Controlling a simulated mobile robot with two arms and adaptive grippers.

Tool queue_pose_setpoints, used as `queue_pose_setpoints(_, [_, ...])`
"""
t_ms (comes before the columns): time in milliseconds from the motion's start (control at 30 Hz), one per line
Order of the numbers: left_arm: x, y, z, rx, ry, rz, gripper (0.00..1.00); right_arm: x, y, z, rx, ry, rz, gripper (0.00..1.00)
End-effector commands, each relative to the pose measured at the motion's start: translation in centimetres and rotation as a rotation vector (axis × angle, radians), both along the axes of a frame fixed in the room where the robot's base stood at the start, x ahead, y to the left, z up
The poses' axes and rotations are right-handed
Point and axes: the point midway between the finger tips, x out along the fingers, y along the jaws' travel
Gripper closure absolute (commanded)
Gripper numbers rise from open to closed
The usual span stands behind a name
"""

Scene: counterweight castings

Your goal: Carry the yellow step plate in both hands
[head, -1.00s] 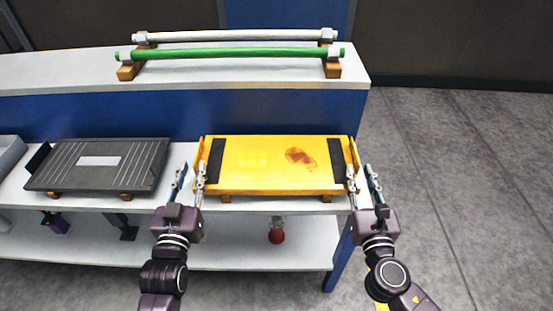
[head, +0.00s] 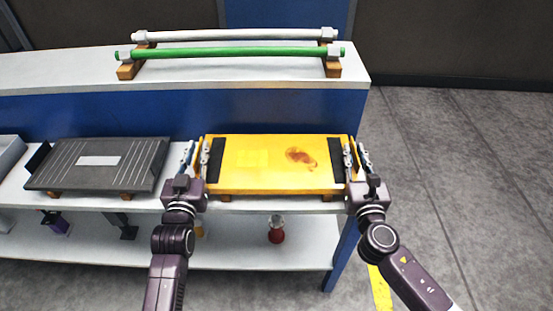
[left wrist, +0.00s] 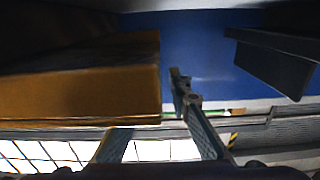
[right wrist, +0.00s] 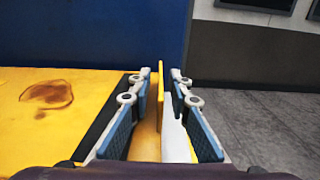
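The yellow step plate (head: 270,172) lies flat on wooden blocks on the workbench shelf. It has black strips near both ends, a brown stain and upright side flanges. My left gripper (head: 196,150) is at its left end, its fingers apart on either side of the left flange. In the left wrist view the plate's edge (left wrist: 80,92) hides part of one finger. My right gripper (head: 356,152) is at the right end. In the right wrist view its open fingers (right wrist: 161,92) straddle the right flange, with gaps showing.
A dark grooved plate (head: 98,165) lies to the left on the same shelf (head: 188,205). A green bar (head: 230,54) and a white bar (head: 230,36) rest on the upper ledge behind. A red item (head: 276,232) stands on the lower shelf. Floor is clear at right.

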Motion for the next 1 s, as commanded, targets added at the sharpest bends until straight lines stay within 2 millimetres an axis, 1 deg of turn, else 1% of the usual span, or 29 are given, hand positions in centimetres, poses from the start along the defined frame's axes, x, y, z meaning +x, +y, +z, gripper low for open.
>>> queue_pose_setpoints(33, [-0.01, -0.01, 0.0, 0.0, 0.0, 0.0, 0.9, -0.01, -0.01, 0.0, 0.0, 0.0, 0.0, 0.9])
queue_pose_setpoints(100, [-0.02, -0.01, 0.0, 0.0, 0.0, 0.0, 0.98, -0.02, -0.01, 0.0, 0.0, 0.0, 0.0, 0.98])
queue_pose_setpoints(133, [-0.02, -0.01, 0.0, 0.0, 0.0, 0.0, 1.0, -0.02, -0.01, 0.0, 0.0, 0.0, 0.0, 1.0])
queue_pose_setpoints(767, [-0.03, -0.01, 0.0, 0.0, 0.0, 0.0, 1.0, -0.02, -0.03, 0.0, 0.0, 0.0, 0.0, 1.0])
queue_pose_setpoints(800, [0.01, -0.01, 0.37, 0.0, -0.008, 0.0, 1.0, 0.03, -0.03, 0.3, -0.001, -0.005, 0.0, 1.0])
queue_pose_setpoints(1000, [0.01, 0.0, 0.69, 0.0, -0.007, 0.0, 1.0, 0.04, -0.04, 0.63, -0.001, -0.005, 0.0, 1.0])
